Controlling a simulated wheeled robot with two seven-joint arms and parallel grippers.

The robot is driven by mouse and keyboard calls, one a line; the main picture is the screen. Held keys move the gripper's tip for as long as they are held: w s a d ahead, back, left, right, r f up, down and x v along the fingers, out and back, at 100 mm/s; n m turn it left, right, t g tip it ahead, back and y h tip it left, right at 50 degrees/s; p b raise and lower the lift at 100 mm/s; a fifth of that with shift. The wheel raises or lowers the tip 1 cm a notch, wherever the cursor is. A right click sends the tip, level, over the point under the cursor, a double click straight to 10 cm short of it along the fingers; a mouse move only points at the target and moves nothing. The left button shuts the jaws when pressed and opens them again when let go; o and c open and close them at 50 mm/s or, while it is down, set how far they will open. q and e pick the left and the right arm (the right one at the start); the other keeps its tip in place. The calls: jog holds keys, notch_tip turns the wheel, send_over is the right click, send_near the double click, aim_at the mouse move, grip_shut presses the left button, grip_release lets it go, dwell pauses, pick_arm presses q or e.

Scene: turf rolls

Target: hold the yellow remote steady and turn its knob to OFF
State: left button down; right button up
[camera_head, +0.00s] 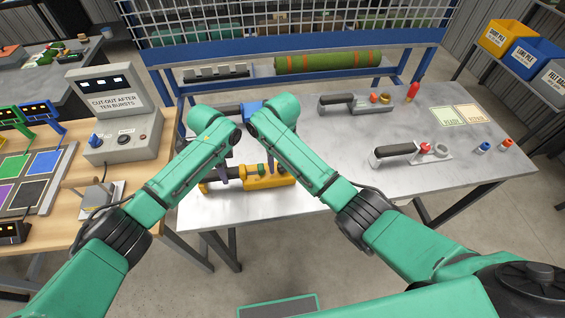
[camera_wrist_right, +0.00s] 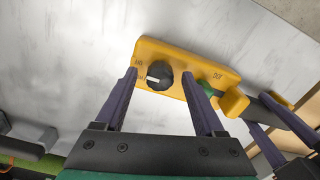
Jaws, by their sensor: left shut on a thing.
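The yellow remote (camera_head: 284,181) lies near the front left of the metal table; it also shows in the right wrist view (camera_wrist_right: 172,55). Its black knob (camera_wrist_right: 159,76) has a white pointer, which faces left in that view. The small labels around it are too blurred to read surely. A green part (camera_wrist_right: 207,88) sits beside the knob. My left gripper (camera_head: 222,174) is shut on the remote's dark handle end; its fingers show at the right of the wrist view. My right gripper (camera_wrist_right: 160,74) is open, its fingers on either side of the knob with gaps showing.
Two grey tools with black handles (camera_head: 393,152) lie on the table. A wooden table with a grey control box (camera_head: 125,135) stands left. The table's front middle is clear.

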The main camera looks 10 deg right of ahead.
aim_at(282, 165)
pick_arm(q)
jog(key=shift+s, duration=0.1)
pick_arm(e)
notch_tip(282, 165, up, 12)
dwell(0.4)
pick_arm(q)
jog(key=shift+c, duration=1.8)
grip_release()
